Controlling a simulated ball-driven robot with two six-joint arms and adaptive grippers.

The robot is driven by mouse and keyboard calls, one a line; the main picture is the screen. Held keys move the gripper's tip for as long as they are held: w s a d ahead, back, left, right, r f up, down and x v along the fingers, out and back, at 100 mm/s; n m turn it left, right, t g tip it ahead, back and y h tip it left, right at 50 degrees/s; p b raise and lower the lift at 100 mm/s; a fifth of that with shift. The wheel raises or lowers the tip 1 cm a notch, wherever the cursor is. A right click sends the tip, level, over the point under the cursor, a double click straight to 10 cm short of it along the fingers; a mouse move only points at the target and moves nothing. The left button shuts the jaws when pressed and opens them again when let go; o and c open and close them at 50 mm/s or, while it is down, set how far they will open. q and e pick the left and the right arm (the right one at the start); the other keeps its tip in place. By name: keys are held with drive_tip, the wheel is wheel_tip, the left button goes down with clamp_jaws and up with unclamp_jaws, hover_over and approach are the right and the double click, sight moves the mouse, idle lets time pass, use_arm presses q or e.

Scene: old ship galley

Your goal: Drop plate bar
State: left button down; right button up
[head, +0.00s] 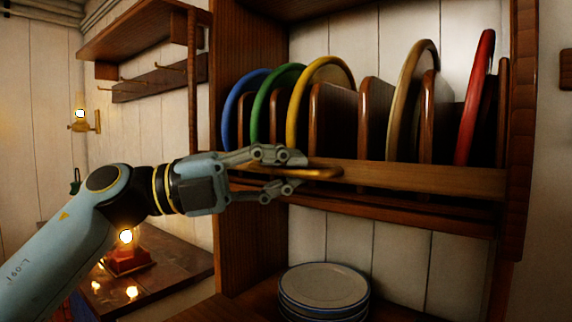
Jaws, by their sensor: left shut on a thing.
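The plate bar (430,180) is a wooden rail running level across the front of the plate rack. A brass-coloured loop handle (325,173) stands out at its left part. My left gripper (285,172) comes in from the left and is shut on this handle. The fingers hide the handle's left end and part of the bar. Behind the bar, plates stand upright between wooden dividers: blue (235,105), green (268,105), yellow (300,105), tan (405,105) and red (474,105). My right gripper is not in view.
A stack of white plates with blue rims (324,285) stands on the wooden surface below the rack. A lit lamp (126,250) stands on a counter at lower left. A wooden shelf with hooks (155,80) is on the left wall.

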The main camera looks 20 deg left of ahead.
use_arm(q)
drive_tip(key=shift+f, duration=0.55)
drive_tip(key=c, duration=1.4)
unclamp_jaws()
drive_tip(key=shift+c, duration=0.2)
drive_tip(key=shift+o, duration=0.5)
drive_tip(key=shift+r, duration=0.2)
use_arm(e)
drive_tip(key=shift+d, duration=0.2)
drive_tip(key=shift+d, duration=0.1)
use_arm(q)
drive_tip(key=v, duration=1.2)
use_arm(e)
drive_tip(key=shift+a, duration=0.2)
use_arm(q)
drive_tip(key=shift+a+r, duration=0.1)
